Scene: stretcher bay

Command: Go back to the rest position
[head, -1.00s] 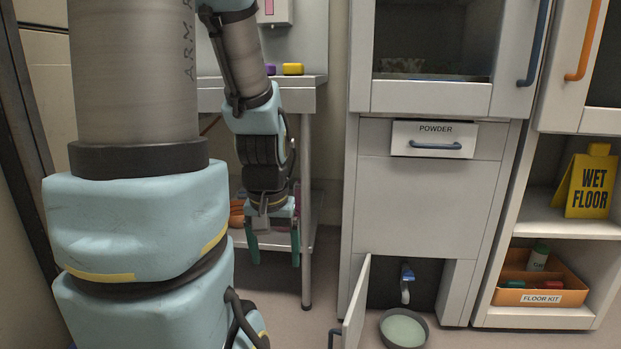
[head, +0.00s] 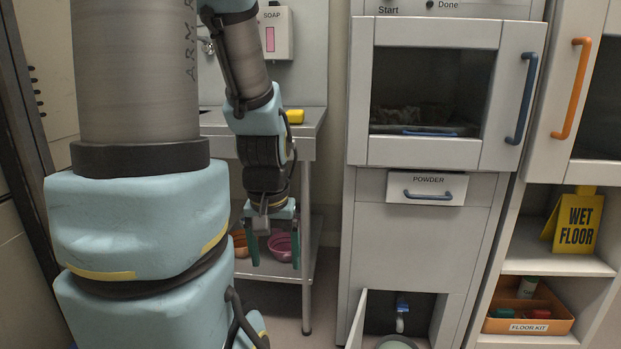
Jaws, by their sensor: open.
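My gripper (head: 272,250) hangs pointing down from my arm in the head view, left of the middle. Its two green fingers are spread apart, with nothing between them. It is in front of the steel sink table (head: 306,240), whose lower shelf shows behind the fingers.
A cabinet with a closed window door (head: 423,80) and a powder drawer (head: 428,190) stands to the right. Its low flap door (head: 355,318) is open beside a bowl (head: 395,343). An orange floor kit (head: 528,320) and a wet floor sign (head: 576,224) sit on shelves.

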